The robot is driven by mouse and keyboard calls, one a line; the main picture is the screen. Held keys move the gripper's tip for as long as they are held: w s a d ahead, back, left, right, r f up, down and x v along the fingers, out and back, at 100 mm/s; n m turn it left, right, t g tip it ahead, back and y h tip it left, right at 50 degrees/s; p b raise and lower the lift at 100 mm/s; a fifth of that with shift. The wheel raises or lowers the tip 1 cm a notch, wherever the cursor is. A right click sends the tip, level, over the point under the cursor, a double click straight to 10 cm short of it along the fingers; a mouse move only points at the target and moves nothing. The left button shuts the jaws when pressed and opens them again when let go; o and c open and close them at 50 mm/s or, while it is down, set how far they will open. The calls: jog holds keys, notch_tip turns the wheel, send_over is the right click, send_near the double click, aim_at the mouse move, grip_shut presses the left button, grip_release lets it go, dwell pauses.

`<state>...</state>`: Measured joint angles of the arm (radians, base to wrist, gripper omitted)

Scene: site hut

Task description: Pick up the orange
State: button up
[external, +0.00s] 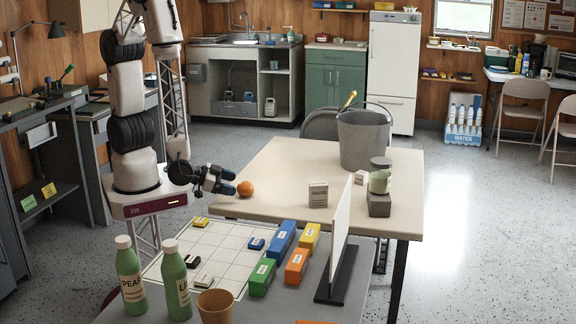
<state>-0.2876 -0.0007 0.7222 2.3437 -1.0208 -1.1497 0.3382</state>
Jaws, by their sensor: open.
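The orange (245,189) is a small round fruit near the left edge of the beige table (285,170). My gripper (232,181) is just left of the orange, low over the table edge and pointing right towards it. Its dark fingers with blue-grey tips are open. The tips look very close to the orange; I cannot tell from this view whether they touch it or reach around it.
A grey bucket (364,140), a small white box (318,195) and a jar (380,178) on a grey block stand on the beige table, right of the orange. In front, a grey table holds green bottles (177,281), coloured boxes (281,238) and a white panel (341,228).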

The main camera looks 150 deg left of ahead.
aim_at(244, 187)
jog(key=shift+a, duration=0.15)
dwell(0.3)
jog(key=shift+x, duration=2.55)
jog(key=shift+w, duration=0.1)
jog(key=shift+c, duration=0.2)
jog(key=c, duration=0.7)
